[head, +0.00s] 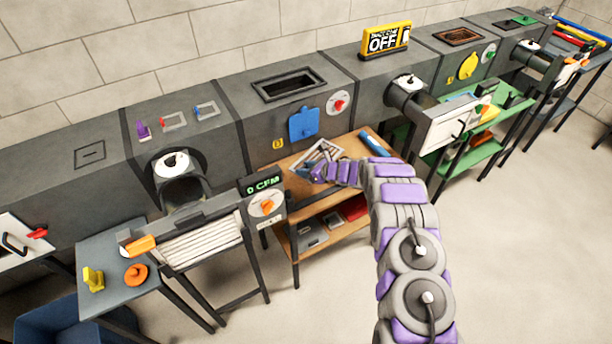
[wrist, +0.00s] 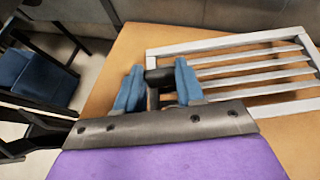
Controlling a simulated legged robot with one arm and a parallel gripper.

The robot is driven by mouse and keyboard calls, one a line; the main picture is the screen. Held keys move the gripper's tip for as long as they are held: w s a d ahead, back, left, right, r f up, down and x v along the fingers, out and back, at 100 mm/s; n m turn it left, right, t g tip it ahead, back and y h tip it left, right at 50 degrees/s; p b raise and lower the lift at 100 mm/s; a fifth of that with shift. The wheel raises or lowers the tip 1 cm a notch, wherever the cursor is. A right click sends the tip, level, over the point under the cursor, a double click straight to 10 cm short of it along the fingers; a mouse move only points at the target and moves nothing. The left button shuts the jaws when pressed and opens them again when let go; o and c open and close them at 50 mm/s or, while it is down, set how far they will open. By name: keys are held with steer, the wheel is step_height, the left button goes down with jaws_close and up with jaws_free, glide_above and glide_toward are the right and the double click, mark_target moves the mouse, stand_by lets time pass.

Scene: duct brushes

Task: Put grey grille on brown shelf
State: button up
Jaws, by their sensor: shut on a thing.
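The grey grille (head: 325,149) is a pale rectangular frame with several parallel slats. It lies on, or just above, the top of the brown shelf (head: 293,188); the pictures do not settle contact. In the wrist view the grille (wrist: 235,42) extends to the right over the brown shelf top (wrist: 125,52). My gripper (head: 313,174) is at the grille's near end. In the wrist view its blue fingertips (wrist: 158,85) are shut on a dark part at the grille's left end. My arm hides part of the shelf top.
A blue object (head: 377,140) lies at the shelf top's back right. Grey and red pieces (head: 354,208) are on its lower level. A grey duct with a blue cover (head: 304,122) runs behind. A slatted panel (head: 200,243) stands to the left. Open floor (head: 540,250) is at right.

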step_height(320, 180, down, 3)
steer(key=shift+a+f+b, duration=0.1)
steer(key=shift+f+b, duration=0.05)
steer(key=shift+b, duration=0.15)
steer(key=o, duration=1.1)
steer(key=p+v, duration=0.2)
steer(key=v, duration=0.9)
steer(key=shift+w, duration=0.15)
steer(key=shift+s+d+r, duration=0.3)
steer(key=shift+s+d, duration=0.1)
steer(key=shift+d, duration=0.05)
steer(key=shift+r, duration=0.1)
